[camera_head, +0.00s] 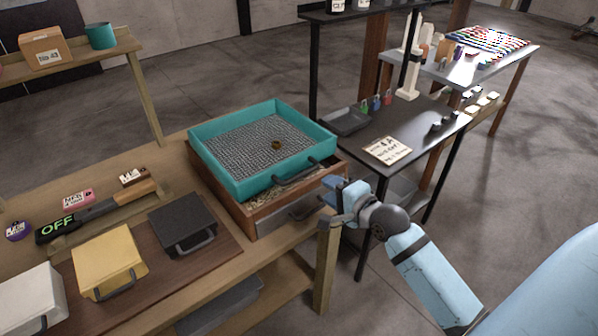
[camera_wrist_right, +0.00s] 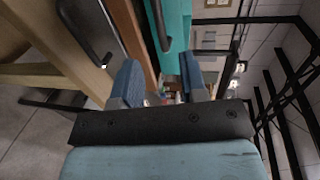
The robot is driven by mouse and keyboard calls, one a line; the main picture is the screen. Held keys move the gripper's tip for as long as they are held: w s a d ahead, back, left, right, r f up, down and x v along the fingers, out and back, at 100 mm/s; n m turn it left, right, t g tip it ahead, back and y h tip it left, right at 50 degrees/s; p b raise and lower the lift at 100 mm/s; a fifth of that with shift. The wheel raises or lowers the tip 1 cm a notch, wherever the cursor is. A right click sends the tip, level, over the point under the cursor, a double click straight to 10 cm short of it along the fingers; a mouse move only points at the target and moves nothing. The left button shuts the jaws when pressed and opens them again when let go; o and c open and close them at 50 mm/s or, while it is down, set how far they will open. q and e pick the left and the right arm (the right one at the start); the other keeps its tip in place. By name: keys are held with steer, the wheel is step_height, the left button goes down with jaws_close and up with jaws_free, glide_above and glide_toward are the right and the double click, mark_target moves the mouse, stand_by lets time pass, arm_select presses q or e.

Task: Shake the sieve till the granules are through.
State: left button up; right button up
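The sieve is a teal square frame (camera_head: 225,178) with a grey mesh floor (camera_head: 245,150). It sits on a wooden box (camera_head: 265,215) at the table's right end. One small brown lump (camera_head: 277,145) lies on the mesh; I cannot make out separate granules. A dark bar handle (camera_head: 300,172) is on the sieve's near side. My right gripper (camera_head: 340,188) is just right of the handle, apart from it. In the right wrist view, its blue fingers (camera_wrist_right: 160,75) are spread and empty, with the sieve (camera_wrist_right: 178,25) and dark handle (camera_wrist_right: 156,22) ahead. My left gripper is not in view.
Black (camera_head: 182,222), yellow (camera_head: 108,262) and white (camera_head: 32,300) lidded boxes stand left on the table. A dark device reading OFF (camera_head: 60,228) lies behind them. A black table (camera_head: 425,125) with a card (camera_head: 387,150) and tray (camera_head: 345,121) stands to the right.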

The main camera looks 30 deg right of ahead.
mark_target(303, 172)
steer(key=x, duration=1.1)
steer(key=shift+a, duration=0.1)
jaws_close()
